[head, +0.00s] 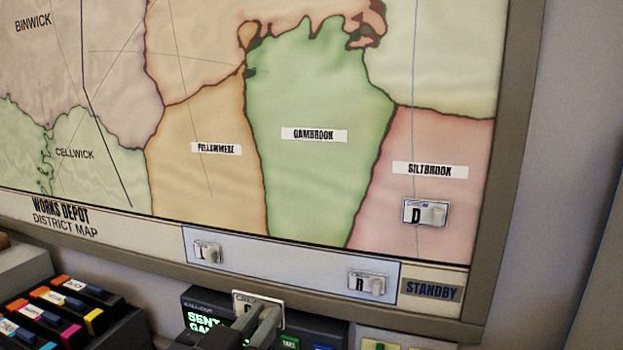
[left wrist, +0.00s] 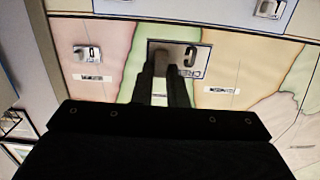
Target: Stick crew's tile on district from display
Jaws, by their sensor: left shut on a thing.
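My left gripper (head: 262,322) is shut on a white crew tile (head: 243,298) by its grey knob, low in the head view, in front of the display and below the map's lower edge. In the left wrist view the tile (left wrist: 198,62) reads upside down, with a letter like C. The display (head: 203,322) shows green text starting "SENT" and "GA"; the gripper hides the rest. The district map (head: 110,180) has a green Gambrook district (head: 312,180), orange Pellinmere (head: 200,185) and pink Siltbrook (head: 430,145). My right gripper is not seen.
Tile D (head: 414,212) is on Siltbrook. A tile like I (head: 206,251) and tile R (head: 366,284) sit on the pale standby strip (head: 290,262) below the map.

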